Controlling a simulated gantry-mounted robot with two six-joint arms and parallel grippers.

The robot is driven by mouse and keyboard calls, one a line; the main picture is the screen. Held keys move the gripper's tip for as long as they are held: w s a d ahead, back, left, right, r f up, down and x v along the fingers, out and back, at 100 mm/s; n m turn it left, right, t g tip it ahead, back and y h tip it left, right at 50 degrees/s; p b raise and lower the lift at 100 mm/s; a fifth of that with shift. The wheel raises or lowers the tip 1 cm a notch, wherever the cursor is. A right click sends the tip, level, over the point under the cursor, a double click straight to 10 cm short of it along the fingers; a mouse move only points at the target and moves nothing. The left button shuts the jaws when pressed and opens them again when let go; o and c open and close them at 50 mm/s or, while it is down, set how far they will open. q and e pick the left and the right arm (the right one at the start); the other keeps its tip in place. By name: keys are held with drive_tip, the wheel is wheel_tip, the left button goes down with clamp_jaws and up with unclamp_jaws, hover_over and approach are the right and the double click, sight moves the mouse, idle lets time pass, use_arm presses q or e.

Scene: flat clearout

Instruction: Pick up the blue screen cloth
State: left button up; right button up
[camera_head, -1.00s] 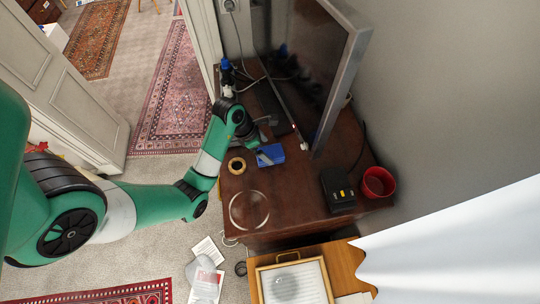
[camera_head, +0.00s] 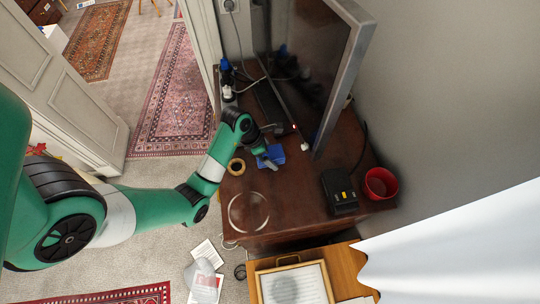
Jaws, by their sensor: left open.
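The blue screen cloth (camera_head: 275,153) lies on the dark brown cabinet top in the head view, in front of the screen's foot. My left arm reaches in from the left, and my left gripper (camera_head: 268,162) is at the cloth's left edge, pointing down at it. It is open. It partly covers the cloth, and I cannot tell whether the fingers touch it. My right gripper is not in view.
A large screen (camera_head: 335,80) stands behind the cloth. A tape roll (camera_head: 236,167), a clear round dish (camera_head: 249,211), a black device (camera_head: 338,190) and a red cup (camera_head: 380,183) are on the cabinet (camera_head: 295,215). A bottle (camera_head: 227,80) stands at the back left.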

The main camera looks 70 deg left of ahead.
sight(273, 153)
use_arm(q)
drive_tip(key=c, duration=1.3)
drive_tip(key=shift+r, duration=0.15)
drive_tip(key=shift+r+p, duration=0.3)
drive_tip(key=shift+p, duration=0.1)
drive_tip(key=r, duration=0.1)
drive_tip(key=r+p, duration=0.1)
drive_tip(key=r, duration=0.1)
drive_tip(key=s+r, duration=0.1)
drive_tip(key=shift+d+r, duration=0.25)
drive_tip(key=shift+r, duration=0.1)
drive_tip(key=s+r+p, duration=0.1)
drive_tip(key=s+d+r+p, duration=0.1)
drive_tip(key=r+p, duration=0.1)
drive_tip(key=s+d+r+p, duration=0.1)
drive_tip(key=r, duration=0.1)
drive_tip(key=shift+p, duration=0.35)
drive_tip(key=s+d+r+p, duration=0.3)
drive_tip(key=s+d+p, duration=0.1)
drive_tip(key=s, duration=0.4)
drive_tip(key=shift+d, duration=0.35)
